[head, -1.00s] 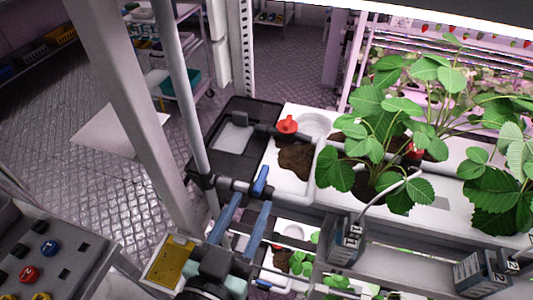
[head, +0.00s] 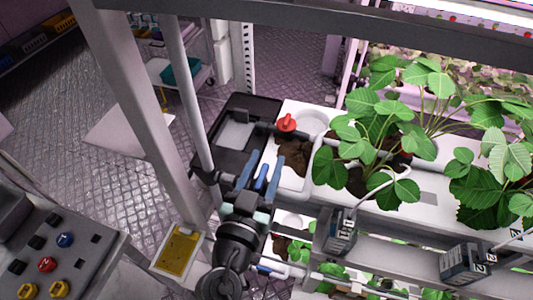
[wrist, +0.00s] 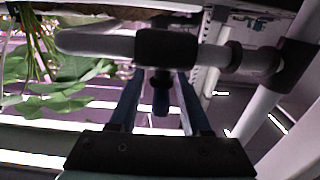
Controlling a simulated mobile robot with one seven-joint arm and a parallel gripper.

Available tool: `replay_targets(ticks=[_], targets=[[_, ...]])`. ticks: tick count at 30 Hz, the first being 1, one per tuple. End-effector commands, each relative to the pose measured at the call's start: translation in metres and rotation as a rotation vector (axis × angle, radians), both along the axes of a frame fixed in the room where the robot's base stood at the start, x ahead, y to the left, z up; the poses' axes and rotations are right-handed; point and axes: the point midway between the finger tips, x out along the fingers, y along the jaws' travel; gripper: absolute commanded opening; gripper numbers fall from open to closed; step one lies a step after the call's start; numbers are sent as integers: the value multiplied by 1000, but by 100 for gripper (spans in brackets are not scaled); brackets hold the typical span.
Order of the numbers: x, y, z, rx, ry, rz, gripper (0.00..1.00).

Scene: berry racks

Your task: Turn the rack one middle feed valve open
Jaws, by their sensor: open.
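The feed valve with a blue handle (head: 262,178) sits on the pipe at the left end of the upper rack tier. In the wrist view its blue handle (wrist: 161,98) hangs from a black valve body (wrist: 165,48) on a grey pipe. My gripper (head: 265,158) is open, with one blue finger on each side of the handle. In the wrist view my gripper (wrist: 160,76) shows gaps between the handle and both fingers. The far side of the valve is hidden.
Another blue handle (head: 264,269) shows on a lower pipe. A grey upright pole (head: 190,95) stands left of my gripper. Strawberry plants (head: 375,140) fill the right. A button panel (head: 55,245) is at lower left.

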Motion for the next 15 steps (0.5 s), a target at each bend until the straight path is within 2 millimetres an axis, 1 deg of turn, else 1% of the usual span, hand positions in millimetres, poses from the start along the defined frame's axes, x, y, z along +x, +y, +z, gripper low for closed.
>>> replay_targets(ticks=[1, 4, 12, 13, 15], targets=[[4, -1, 1, 1, 0, 1, 48], [8, -3, 1, 2, -1, 0, 48], [9, -3, 0, 1, 1, 0, 48], [9, -3, 0, 1, 1, 0, 46], [9, -3, 0, 1, 0, 0, 33]])
